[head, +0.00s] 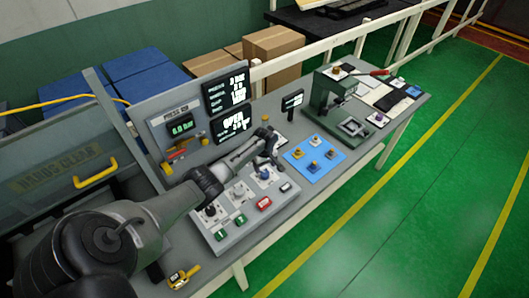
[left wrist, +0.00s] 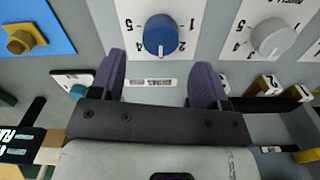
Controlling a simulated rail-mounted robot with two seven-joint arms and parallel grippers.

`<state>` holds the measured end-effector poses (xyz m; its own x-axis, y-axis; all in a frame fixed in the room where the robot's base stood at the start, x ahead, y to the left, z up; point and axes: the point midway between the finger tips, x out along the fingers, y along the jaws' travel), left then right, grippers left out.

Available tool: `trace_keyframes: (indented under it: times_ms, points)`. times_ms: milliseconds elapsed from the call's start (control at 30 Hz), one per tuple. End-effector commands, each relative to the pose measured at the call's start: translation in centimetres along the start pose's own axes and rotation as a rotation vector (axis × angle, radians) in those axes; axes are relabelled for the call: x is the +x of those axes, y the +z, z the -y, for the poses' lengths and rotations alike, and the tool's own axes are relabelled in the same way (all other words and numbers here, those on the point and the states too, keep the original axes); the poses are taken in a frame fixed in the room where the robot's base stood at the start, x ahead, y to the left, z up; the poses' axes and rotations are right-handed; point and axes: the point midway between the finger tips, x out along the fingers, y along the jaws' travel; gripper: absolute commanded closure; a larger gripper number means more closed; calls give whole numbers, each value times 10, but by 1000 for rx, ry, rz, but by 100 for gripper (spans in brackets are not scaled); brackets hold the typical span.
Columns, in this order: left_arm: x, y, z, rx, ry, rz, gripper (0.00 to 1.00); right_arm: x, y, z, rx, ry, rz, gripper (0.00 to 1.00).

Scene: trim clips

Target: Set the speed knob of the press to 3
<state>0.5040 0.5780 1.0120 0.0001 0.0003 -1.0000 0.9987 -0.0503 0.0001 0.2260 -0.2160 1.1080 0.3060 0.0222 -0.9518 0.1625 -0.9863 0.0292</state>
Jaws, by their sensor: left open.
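The grey control panel (head: 228,215) carries a black knob (head: 210,211), a pale knob (head: 239,192) and a blue knob (head: 265,174), each on a white dial. My left gripper (head: 270,160) is over the panel's far end, close to the blue knob. In the left wrist view the blue knob (left wrist: 161,34) lies just beyond and between the open purple fingers (left wrist: 159,64), which hold nothing. Its numbered dial is partly cut off, and its white mark points toward the gripper. The pale knob (left wrist: 271,38) is to the right there. I cannot read which label says speed. My right gripper is not in view.
A red button (head: 264,203) and green buttons (head: 221,236) sit along the panel's front. A blue mat (head: 302,165) with brass parts lies to the right, then a green press (head: 335,100). Dark display screens (head: 227,90) stand behind. A yellow tool (head: 183,277) lies at the near edge.

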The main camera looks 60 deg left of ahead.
Motion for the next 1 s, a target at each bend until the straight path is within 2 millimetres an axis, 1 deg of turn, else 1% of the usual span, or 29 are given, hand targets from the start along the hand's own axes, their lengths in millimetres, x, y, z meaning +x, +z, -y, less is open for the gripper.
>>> trace_keyframes:
  times_ms: [33,200,400,500,633,1000]
  points:
    - [-12,0,0,2,3,-2,31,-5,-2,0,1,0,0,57]
    - [-43,-1,0,1,3,-2,31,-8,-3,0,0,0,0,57]
    - [-69,0,0,1,1,0,31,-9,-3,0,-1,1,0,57]
    - [-77,0,0,0,1,0,31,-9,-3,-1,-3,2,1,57]
    - [-83,0,0,0,0,0,31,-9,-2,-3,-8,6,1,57]
    - [-84,0,0,0,0,0,31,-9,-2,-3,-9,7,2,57]
